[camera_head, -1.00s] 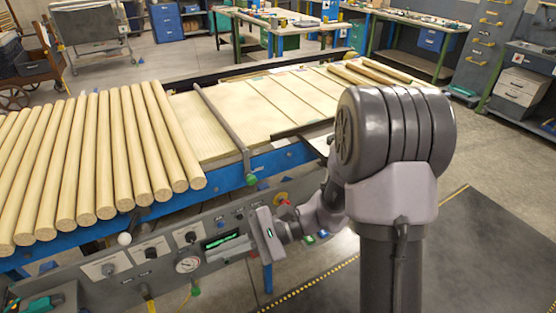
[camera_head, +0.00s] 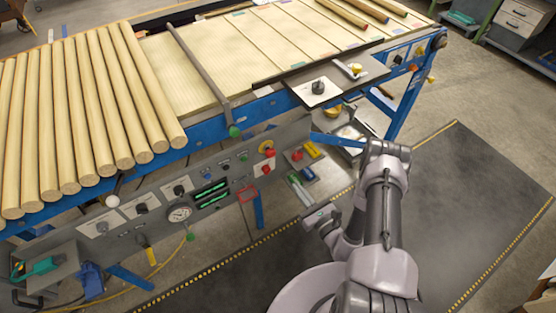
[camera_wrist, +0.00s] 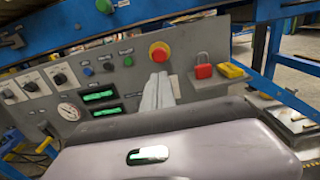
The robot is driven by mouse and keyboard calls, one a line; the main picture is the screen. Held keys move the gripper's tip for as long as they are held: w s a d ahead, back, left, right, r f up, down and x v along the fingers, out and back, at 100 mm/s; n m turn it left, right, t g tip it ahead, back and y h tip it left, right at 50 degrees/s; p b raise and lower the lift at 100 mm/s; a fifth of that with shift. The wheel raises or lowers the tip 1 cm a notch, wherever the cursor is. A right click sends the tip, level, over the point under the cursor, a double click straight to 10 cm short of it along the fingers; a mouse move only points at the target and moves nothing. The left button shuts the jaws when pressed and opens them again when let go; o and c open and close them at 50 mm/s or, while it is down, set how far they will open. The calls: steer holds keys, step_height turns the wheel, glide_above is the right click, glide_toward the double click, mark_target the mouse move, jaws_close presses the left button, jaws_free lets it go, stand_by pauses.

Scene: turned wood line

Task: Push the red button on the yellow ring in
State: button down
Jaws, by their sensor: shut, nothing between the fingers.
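The red button on its yellow ring (camera_head: 268,148) sits on the right part of the grey control panel, under the conveyor edge. In the wrist view, the red button (camera_wrist: 158,51) shows round and unobstructed, with yellow ring around it. My gripper (camera_head: 320,215) is low and to the right of the button in the head view, clear of the panel. In the wrist view my pale fingers (camera_wrist: 158,92) are shut together and empty. Their tips appear just below the button; I see no contact.
The panel carries a gauge (camera_head: 179,214), black knobs and green displays (camera_head: 212,197). A red padlock (camera_wrist: 203,66) and a yellow block (camera_wrist: 231,70) are right of the button. Wooden rods (camera_head: 90,110) lie on the conveyor above. Floor in front of the panel is open.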

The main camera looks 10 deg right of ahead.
mark_target(273, 154)
steer(key=b+x, duration=0.4)
steer(key=x, duration=0.9)
steer(key=shift+w+a, duration=0.15)
steer(key=shift+w, duration=0.3)
steer(key=shift+w, duration=0.1)
steer(key=shift+b+x, duration=0.5)
steer(key=shift+x, duration=0.3)
steer(key=shift+r, duration=0.15)
